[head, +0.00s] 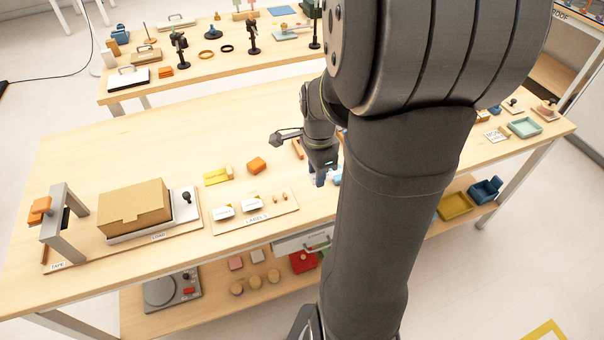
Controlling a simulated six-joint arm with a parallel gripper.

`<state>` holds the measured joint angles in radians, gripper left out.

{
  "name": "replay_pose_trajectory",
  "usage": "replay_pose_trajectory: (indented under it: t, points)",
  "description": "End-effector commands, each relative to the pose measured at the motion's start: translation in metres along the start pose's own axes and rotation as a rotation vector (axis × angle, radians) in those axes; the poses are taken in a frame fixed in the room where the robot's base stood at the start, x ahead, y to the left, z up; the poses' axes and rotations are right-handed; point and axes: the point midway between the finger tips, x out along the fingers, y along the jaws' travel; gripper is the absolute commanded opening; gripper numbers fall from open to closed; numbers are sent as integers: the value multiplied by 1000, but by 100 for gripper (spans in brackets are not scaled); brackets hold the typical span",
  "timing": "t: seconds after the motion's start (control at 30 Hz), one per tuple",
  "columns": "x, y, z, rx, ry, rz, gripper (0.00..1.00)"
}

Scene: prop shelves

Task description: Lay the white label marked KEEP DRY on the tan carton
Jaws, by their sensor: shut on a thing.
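The tan carton (135,207) sits closed on a flat grey plate at the left of the table. Two white labels, one (223,212) and another (251,204), lie on the wooden LABELS board (268,213) right of the carton. Their print is too small to read, so I cannot tell which says KEEP DRY. My gripper (319,182) points down just right of that board, low over the table. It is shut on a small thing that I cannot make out. My arm hides much of the table to its right.
A grey tape stand (60,225) with an orange block is left of the carton. A black knob (187,197) rises at the plate's right end. Yellow (218,176) and orange (257,165) blocks lie behind the LABELS board. A second table with props stands behind.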

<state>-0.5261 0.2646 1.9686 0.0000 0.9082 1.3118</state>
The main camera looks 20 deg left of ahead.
Motion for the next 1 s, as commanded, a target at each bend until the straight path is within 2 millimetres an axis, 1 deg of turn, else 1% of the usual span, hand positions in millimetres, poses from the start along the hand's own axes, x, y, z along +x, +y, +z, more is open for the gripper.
replay_pose_trajectory:
  t: [0.07,0.17,0.27,0.37,0.47,0.5,0.57,0.6,0.67,0.7,0.77,0.8,0.87,0.9,0.97,1.0]
  points:
    - [-3,-3,1,-2,0,0,9]
    - [-6,-16,11,-6,0,0,9]
    - [-9,-39,32,-10,0,0,9]
    - [-13,-64,62,-12,0,0,9]
    - [-16,-88,96,-11,0,0,9]
    - [-18,-96,110,-11,0,0,9]
    - [-19,-108,132,-12,0,0,9]
    - [-20,-115,148,-12,0,0,9]
    - [-22,-124,172,-11,0,0,9]
    - [-23,-130,189,-11,0,0,9]
    - [-24,-137,214,-11,0,0,9]
    - [-25,-141,232,-11,0,0,9]
    - [-26,-146,259,-11,0,0,9]
    - [-26,-148,277,-11,0,0,9]
    - [-27,-150,306,-11,0,0,9]
    - [-28,-150,324,-11,0,0,9]
